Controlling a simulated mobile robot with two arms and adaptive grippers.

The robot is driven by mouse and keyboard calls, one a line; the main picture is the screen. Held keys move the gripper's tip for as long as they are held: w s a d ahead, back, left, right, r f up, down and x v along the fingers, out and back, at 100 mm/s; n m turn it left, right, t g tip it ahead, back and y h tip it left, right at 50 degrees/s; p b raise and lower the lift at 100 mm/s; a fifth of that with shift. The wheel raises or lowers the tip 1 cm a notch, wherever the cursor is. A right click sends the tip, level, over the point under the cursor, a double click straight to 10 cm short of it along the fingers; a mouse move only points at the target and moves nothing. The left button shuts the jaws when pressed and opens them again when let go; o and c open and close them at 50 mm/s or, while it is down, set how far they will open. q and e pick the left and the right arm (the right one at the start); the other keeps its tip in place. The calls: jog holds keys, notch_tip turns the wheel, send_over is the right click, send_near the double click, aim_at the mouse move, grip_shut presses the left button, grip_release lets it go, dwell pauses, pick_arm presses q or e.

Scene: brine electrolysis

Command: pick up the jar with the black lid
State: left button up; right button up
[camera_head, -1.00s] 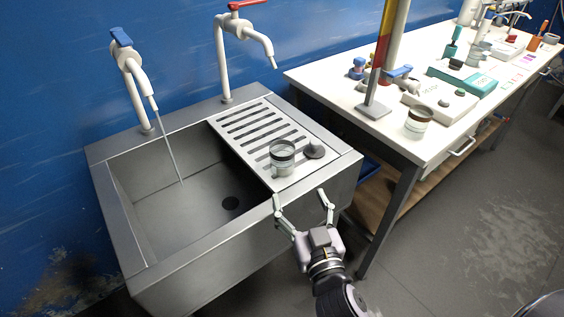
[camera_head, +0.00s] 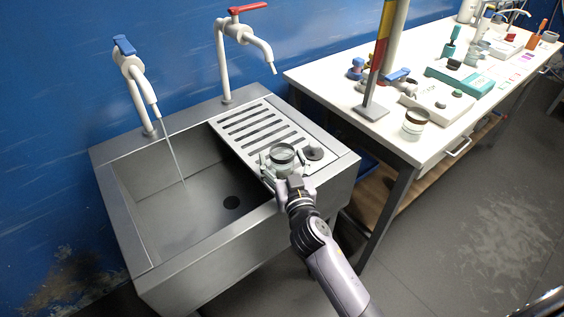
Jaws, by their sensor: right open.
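A small clear jar (camera_head: 282,154) with a dark band around its top stands upright on the drainboard, at the sink's front right. My right gripper (camera_head: 283,161) is open, with one finger on each side of this jar. I cannot tell whether the fingers touch the glass. The gripper partly hides the jar's lower part. A similar jar (camera_head: 415,123) with a brownish-dark top stands on the white table's near edge. My left gripper is not in view.
A small dark conical piece (camera_head: 314,152) sits close to the right of the gripped-around jar. The sink basin (camera_head: 190,200) lies to the left, under a running tap (camera_head: 140,80). A second tap (camera_head: 243,40) stands behind the slotted drainboard (camera_head: 250,127). The white table (camera_head: 340,105) holds several instruments.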

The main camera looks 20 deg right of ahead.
jog(key=shift+w, duration=0.3)
jog(key=shift+c, duration=0.3)
jog(key=c, duration=1.4)
